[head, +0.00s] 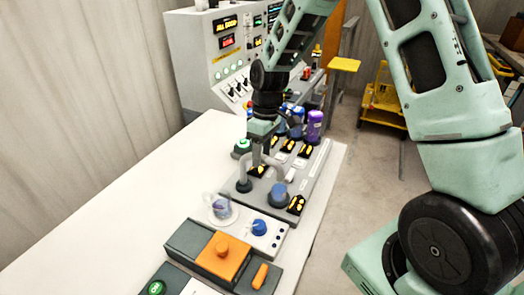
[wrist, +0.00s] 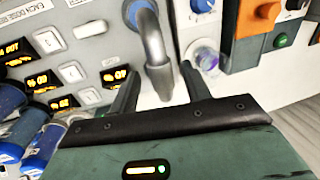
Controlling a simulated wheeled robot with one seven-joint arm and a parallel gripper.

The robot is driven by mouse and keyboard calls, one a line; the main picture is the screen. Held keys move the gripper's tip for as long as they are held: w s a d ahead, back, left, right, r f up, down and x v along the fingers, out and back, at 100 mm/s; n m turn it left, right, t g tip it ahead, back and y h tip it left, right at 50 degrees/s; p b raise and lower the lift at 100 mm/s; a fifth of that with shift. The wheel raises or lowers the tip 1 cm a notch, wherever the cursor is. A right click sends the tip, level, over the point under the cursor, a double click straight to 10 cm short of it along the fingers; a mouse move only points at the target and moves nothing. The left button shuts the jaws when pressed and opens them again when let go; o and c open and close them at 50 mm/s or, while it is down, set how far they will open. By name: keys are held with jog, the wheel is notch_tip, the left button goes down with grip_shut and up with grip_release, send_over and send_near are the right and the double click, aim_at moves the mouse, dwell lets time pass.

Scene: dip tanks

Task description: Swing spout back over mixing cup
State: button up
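The cup (wrist: 207,60) shows just beyond the right finger.
Several blue and purple bottles (head: 314,126) stand behind the panel. Small lit displays (head: 296,204) line its right side. A blue knob (head: 260,227) and an orange block (head: 222,257) are nearer. A control console (head: 222,60) stands behind. The white bench is clear at left.

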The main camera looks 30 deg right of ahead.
jog(key=shift+r, duration=0.1)
notch_tip(320, 180, up, 17)
jog(key=w+d+b, duration=0.2)
jog(key=b, duration=0.1)
jog(key=shift+d, duration=0.4)
jog(key=shift+s, duration=0.1)
